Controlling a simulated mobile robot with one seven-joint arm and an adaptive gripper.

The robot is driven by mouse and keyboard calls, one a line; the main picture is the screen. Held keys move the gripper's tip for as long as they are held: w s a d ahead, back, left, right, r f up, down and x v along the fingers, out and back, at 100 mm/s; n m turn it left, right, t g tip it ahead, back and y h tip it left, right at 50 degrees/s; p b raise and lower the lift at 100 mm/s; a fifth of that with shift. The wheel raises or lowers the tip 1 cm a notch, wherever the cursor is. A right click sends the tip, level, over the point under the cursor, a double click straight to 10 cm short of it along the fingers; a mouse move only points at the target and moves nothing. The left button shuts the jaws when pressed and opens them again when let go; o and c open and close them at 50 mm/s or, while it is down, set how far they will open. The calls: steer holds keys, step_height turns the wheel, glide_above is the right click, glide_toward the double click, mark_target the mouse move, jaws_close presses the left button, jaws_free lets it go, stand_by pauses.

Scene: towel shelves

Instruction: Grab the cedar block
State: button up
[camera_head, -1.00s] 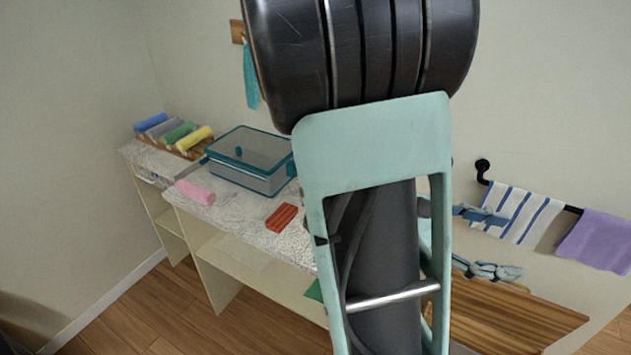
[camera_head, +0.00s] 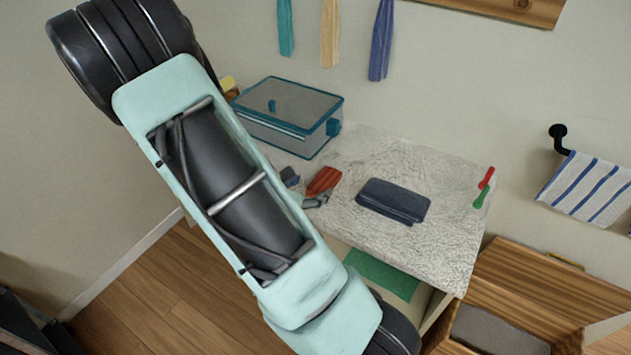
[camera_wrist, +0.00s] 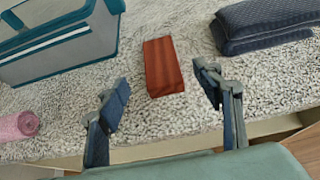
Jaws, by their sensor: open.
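The cedar block (camera_wrist: 162,68) is a reddish-brown striped bar lying flat on the speckled counter (camera_head: 340,215). In the head view the block (camera_head: 324,180) lies between the teal-edged box and a dark folded towel. My gripper (camera_wrist: 165,98) is open in the wrist view, with one finger left and one right of the block's near end. The fingers are empty, and the block lies a little beyond them. In the head view my arm hides most of the gripper; only fingertips show beside the block.
A clear box with teal edges (camera_head: 290,105) stands behind the block. A dark folded towel (camera_head: 393,200) lies to its right. A pink roll (camera_wrist: 18,126) lies left in the wrist view. Red and green clips (camera_head: 483,187) lie near the counter's right edge. A wooden crate (camera_head: 475,270) stands at lower right.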

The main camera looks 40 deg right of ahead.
mark_target(325, 179)
steer(key=x, duration=0.4)
steer(key=shift+d, duration=0.35)
steer(key=x, duration=0.4)
steer(key=shift+d+p, duration=0.1)
steer(key=shift+p, duration=0.2)
steer(key=shift+w, duration=0.1)
steer(key=c, duration=1.3)
steer(key=shift+r, duration=0.15)
